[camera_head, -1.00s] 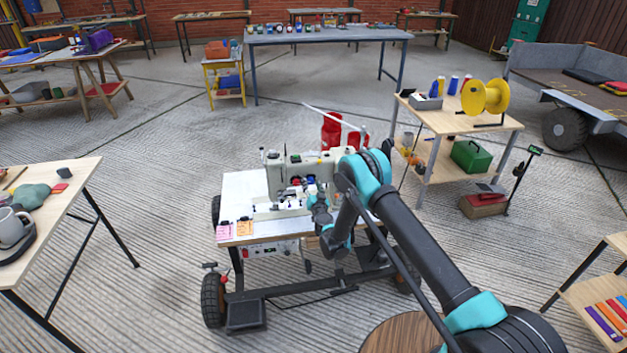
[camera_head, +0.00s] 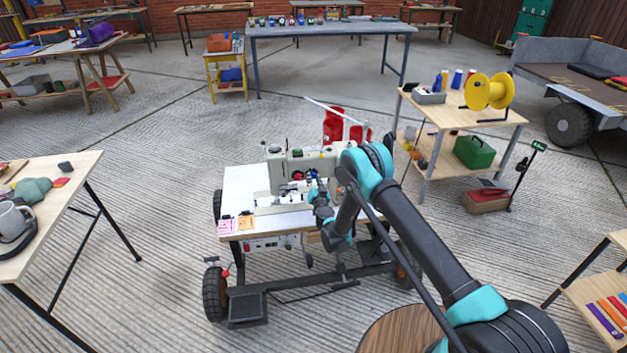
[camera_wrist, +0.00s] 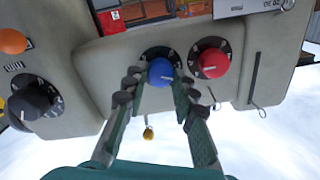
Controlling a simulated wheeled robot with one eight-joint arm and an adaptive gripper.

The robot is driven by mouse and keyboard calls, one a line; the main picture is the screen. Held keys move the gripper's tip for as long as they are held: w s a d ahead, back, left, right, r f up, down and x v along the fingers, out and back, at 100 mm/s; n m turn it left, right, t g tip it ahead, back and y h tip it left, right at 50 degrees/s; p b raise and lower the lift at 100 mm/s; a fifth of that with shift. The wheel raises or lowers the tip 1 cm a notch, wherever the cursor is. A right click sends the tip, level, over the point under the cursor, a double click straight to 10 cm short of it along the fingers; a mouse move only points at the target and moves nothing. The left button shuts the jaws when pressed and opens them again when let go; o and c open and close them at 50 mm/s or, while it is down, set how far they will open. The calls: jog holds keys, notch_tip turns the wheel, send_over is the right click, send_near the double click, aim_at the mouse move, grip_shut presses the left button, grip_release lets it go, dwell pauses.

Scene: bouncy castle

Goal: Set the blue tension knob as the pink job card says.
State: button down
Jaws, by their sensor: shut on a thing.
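The blue tension knob (camera_wrist: 160,72) is on the pale sewing machine (camera_wrist: 90,75), with a dial ring and a light pointer line. My gripper (camera_wrist: 158,80) has its fingertips on both sides of the blue knob and is shut on it. The knob's set number is too small to read. In the head view my gripper (camera_head: 322,205) reaches the front of the machine (camera_head: 278,165) and hides part of it. The pink job card (camera_head: 225,226) lies at the table's left front corner beside an orange card (camera_head: 246,221). Its writing is too small to read.
A red knob (camera_wrist: 210,60) sits close to the right of the blue knob. A black knob (camera_wrist: 30,105) and an orange button (camera_wrist: 13,41) are at the left. A small yellow item (camera_wrist: 148,133) hangs below the blue knob.

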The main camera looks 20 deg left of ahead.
jog(key=shift+m, duration=0.3)
jog(key=m, duration=0.5)
jog(key=shift+d+m, duration=0.1)
jog(key=shift+m, duration=0.2)
jog(key=m, duration=0.5)
jog(key=shift+f, duration=0.1)
jog(key=m, duration=0.5)
jog(key=shift+f+m, duration=0.1)
jog(key=shift+m, duration=0.3)
jog(key=m, duration=0.4)
jog(key=shift+m, duration=0.7)
jog(key=c, duration=1.2)
grip_release()
